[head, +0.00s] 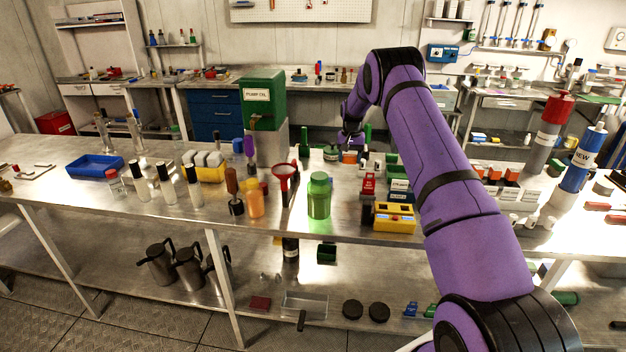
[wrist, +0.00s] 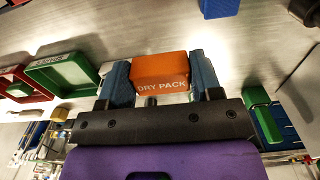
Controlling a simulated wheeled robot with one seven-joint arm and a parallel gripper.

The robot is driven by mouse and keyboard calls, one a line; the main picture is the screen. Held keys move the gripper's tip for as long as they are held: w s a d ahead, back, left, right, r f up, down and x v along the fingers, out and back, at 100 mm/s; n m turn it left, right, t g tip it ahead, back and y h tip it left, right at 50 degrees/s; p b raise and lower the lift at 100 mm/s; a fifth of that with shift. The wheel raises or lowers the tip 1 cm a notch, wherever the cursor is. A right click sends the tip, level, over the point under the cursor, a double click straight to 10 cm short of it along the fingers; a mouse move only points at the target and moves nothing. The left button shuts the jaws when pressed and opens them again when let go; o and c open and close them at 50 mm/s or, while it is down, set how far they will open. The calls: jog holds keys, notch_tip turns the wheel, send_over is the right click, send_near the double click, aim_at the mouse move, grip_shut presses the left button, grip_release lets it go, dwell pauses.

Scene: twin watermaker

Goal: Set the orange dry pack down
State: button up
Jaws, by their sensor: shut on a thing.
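The orange dry pack (wrist: 160,72), lettered "DRY PACK", sits between the two fingers of my gripper (wrist: 160,80) in the wrist view. The fingers press on its left and right sides. In the head view the pack (head: 349,157) shows small and orange below my gripper (head: 350,143), near the far side of the steel table (head: 150,205). I cannot tell whether the pack touches the table top.
A green tray (wrist: 66,76) and a red tray (wrist: 22,88) lie left of the pack in the wrist view. A blue block (wrist: 219,8) is beyond it. A green jar (head: 319,195) and yellow box (head: 394,217) stand nearer on the table.

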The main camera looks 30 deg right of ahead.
aim_at(348, 185)
notch_tip(348, 185, down, 9)
jog(key=shift+f, duration=0.1)
dwell(0.4)
jog(key=o, duration=0.8)
jog(key=shift+f, duration=0.15)
jog(key=shift+o, duration=0.5)
